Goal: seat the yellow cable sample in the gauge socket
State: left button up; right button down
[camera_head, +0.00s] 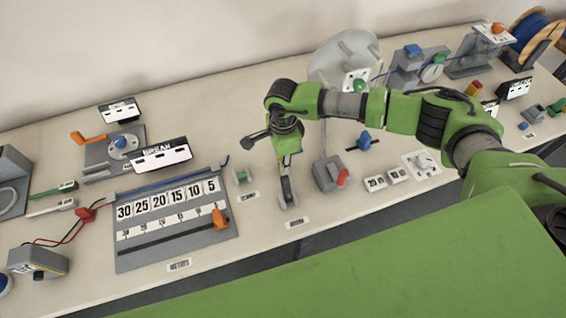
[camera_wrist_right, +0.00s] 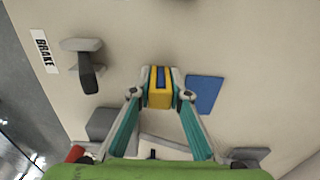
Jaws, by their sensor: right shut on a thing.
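My right gripper (camera_wrist_right: 158,92) is shut on the yellow cable sample (camera_wrist_right: 157,99), a small yellow block with a dark blue stripe down its middle. The two fingertips press it from either side, above the table. In the head view my right gripper (camera_head: 288,156) points down near the middle of the table; the sample cannot be made out there. A flat blue square (camera_wrist_right: 205,94) lies on the table just right of the sample in the wrist view. I cannot tell for certain which fixture is the gauge socket. My left gripper is not in view.
The numbered board (camera_head: 172,243) is to the left. Bare tabletop lies ahead in the wrist view.

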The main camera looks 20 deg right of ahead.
jog(key=shift+w+r, duration=0.1)
jog(key=shift+r, duration=0.55)
jog(key=s+a+r+b, duration=0.3)
jog(key=s+r+b, duration=0.4)
jog(key=s+r, duration=0.6)
jog(key=s+d+n, duration=0.1)
jog(key=d+n, duration=0.6)
jog(key=n, duration=1)
jog(key=shift+r+n, duration=0.3)
jog(key=shift+r, duration=0.1)
jog(key=shift+d, duration=0.1)
